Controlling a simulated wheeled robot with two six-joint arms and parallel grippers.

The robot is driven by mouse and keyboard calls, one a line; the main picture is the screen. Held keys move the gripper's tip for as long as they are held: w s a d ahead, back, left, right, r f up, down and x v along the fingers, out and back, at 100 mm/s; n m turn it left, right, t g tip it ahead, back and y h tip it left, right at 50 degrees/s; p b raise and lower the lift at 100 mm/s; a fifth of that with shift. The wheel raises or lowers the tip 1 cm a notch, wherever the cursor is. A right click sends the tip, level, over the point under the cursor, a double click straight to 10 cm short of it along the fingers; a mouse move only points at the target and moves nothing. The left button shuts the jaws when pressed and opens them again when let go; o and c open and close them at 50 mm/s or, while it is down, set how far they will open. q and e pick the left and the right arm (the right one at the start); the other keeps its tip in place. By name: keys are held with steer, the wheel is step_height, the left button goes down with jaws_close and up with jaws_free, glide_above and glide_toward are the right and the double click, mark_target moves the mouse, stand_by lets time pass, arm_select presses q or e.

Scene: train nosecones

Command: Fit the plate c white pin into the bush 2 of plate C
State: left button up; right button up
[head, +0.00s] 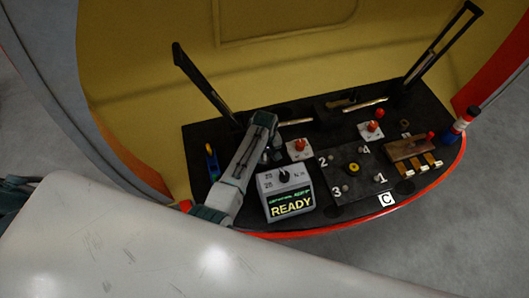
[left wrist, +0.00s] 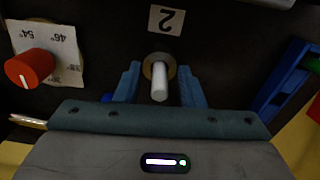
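A white pin (left wrist: 160,85) points up toward the camera in the left wrist view, with a brass-coloured ring around its far end. An upside-down white card marked 2 (left wrist: 165,19) lies beyond it. My left gripper (left wrist: 160,88) has its blue fingers apart on either side of the pin, with a gap on both sides. In the head view my left gripper (head: 272,150) is left of plate C (head: 362,166), mostly hidden by its arm, and the pin cannot be made out. Bush 2 (head: 331,158) is beside the printed 2 on the plate. My right gripper is not in view.
A red knob (left wrist: 30,68) on a white dial stands left of the pin in the wrist view, and a blue part (left wrist: 285,80) lies right. A display box (head: 287,192) reading READY stands left of the plate. A brown block (head: 409,148) is on the right.

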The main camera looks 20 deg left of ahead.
arm_select(q)
step_height(320, 180, up, 12)
steer(key=b, duration=0.1)
stand_by(0.4)
stand_by(0.4)
